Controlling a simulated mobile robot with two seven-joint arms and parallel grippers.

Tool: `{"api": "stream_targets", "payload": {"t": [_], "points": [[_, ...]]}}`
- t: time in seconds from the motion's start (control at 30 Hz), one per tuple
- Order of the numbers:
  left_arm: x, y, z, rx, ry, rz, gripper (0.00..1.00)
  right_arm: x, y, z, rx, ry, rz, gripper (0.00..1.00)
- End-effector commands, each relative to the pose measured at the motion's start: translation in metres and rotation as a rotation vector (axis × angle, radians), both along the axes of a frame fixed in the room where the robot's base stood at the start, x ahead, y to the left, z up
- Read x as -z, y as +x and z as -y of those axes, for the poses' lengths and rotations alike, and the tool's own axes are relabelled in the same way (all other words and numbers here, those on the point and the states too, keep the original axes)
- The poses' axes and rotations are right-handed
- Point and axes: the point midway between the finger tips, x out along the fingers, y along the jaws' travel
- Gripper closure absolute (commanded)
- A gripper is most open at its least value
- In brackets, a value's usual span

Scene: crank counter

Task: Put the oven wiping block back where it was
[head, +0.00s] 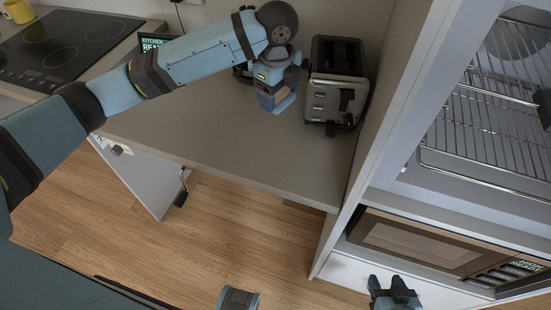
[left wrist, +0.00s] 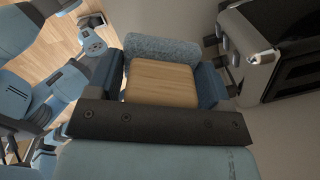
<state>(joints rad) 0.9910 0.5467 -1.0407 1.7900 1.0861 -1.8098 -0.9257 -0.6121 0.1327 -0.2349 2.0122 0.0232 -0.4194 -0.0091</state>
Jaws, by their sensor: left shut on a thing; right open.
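My left gripper (head: 276,98) is above the grey counter, just left of the toaster. In the left wrist view the wiping block (left wrist: 160,80) sits between its two blue fingers (left wrist: 173,86), which are shut on it. The block has a light wooden body and a fuzzy grey-blue pad along its far side. My right gripper (head: 395,292) is at the bottom edge, open and partly cut off, in front of the cabinet.
The grey counter (head: 230,140) is clear in front of the gripper. A black and silver toaster (head: 335,85) stands by the tall cabinet. An open compartment with wire racks (head: 490,130) is at right, above a brown-fronted appliance (head: 420,245). A cooktop (head: 65,45) is at left.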

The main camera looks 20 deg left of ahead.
Motion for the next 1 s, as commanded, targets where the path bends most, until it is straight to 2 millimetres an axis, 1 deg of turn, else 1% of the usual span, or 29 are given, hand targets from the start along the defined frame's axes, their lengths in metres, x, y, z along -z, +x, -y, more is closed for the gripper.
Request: {"api": "stream_targets", "payload": {"t": [0.03, 0.1, 0.17, 0.27, 0.6, 0.7, 0.8, 1.0], "points": [[-0.003, -0.001, -0.003, 0.013, 0.005, -0.018, 0.45, 0.004, 0.0, 0.0, 0.0, 0.002, 0.001, 0.49], [-0.005, -0.004, -0.005, 0.026, 0.007, -0.039, 0.45, 0.004, 0.001, -0.001, 0.0, 0.003, 0.002, 0.49], [-0.002, -0.005, -0.006, 0.032, 0.008, -0.049, 0.45, 0.004, 0.001, -0.001, 0.001, 0.004, 0.003, 0.49], [0.015, -0.006, -0.006, 0.036, 0.007, -0.054, 0.45, 0.003, 0.002, -0.001, 0.001, 0.005, 0.005, 0.49], [0.106, -0.006, -0.006, 0.034, 0.008, -0.053, 0.45, 0.005, 0.003, -0.001, 0.003, 0.008, 0.004, 0.49], [0.127, -0.006, -0.006, 0.035, 0.007, -0.051, 0.45, 0.006, 0.003, -0.001, 0.004, 0.008, 0.003, 0.49], [0.141, -0.006, -0.005, 0.036, 0.007, -0.05, 0.45, 0.006, 0.003, -0.001, 0.005, 0.008, 0.002, 0.49], [0.154, -0.005, -0.005, 0.035, 0.006, -0.049, 0.45, 0.007, 0.003, 0.0, 0.006, 0.009, 0.0, 0.49]]}}
